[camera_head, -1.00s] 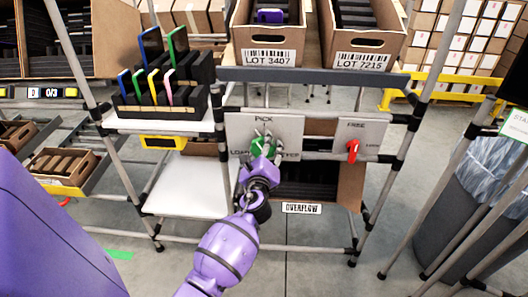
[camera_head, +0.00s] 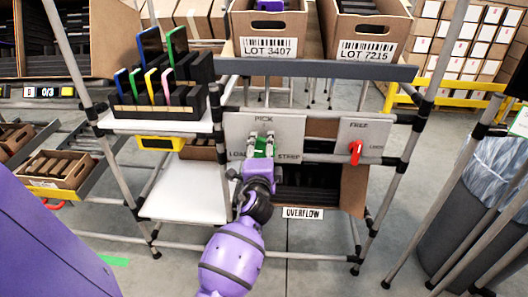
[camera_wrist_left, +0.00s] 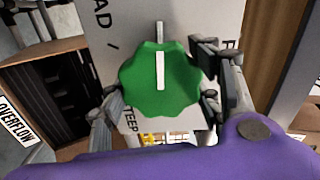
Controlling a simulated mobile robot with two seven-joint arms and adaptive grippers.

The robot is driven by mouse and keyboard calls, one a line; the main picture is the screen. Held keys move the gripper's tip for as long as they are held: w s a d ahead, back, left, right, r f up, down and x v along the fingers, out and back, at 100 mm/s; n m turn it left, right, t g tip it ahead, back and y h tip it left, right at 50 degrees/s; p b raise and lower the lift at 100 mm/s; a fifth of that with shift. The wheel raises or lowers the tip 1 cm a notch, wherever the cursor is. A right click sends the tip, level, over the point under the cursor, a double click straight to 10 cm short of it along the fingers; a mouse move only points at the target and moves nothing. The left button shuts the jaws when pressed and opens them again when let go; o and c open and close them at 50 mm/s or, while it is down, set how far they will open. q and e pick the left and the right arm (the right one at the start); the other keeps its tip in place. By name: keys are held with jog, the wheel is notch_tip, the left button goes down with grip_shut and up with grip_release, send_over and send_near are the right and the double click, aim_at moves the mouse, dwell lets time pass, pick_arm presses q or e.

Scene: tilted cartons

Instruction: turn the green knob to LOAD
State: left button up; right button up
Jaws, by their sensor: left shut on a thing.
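The green knob (camera_head: 262,147) is on a light panel (camera_head: 290,127) below the lot cartons. PICK is lettered above it, LOAD to its left and a partly covered word to its right. My left gripper (camera_head: 261,140) is shut on the knob, a finger on each side. The wrist view shows the scalloped green knob (camera_wrist_left: 160,85) close up, between the fingers. Its white line points up in that picture, seemingly between the LOAD mark at upper left and the PICK side at right; the exact setting is hard to tell. My right gripper is not in view.
A red switch (camera_head: 355,152) with FREE and LOCK lettering is on the panel to the right. An open carton (camera_head: 352,190) marked OVERFLOW is below. Rack posts (camera_head: 412,150) stand either side. A tray of coloured items (camera_head: 160,105) is at left.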

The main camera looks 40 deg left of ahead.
pick_arm(q)
jog(key=n, duration=0.3)
jog(key=shift+d+f+n, duration=0.1)
jog(key=shift+f+n, duration=0.05)
jog(key=shift+n, duration=0.25)
jog(key=n, duration=0.2)
jog(key=shift+n+b, duration=0.3)
jog(key=shift+n, duration=0.1)
jog(key=n, duration=0.3)
jog(key=shift+n+p, duration=0.55)
jog(key=shift+n, duration=0.95)
jog(key=shift+r, duration=0.2)
jog(key=o, duration=1.2)
jog(key=shift+c, duration=0.2)
jog(key=shift+r, duration=0.1)
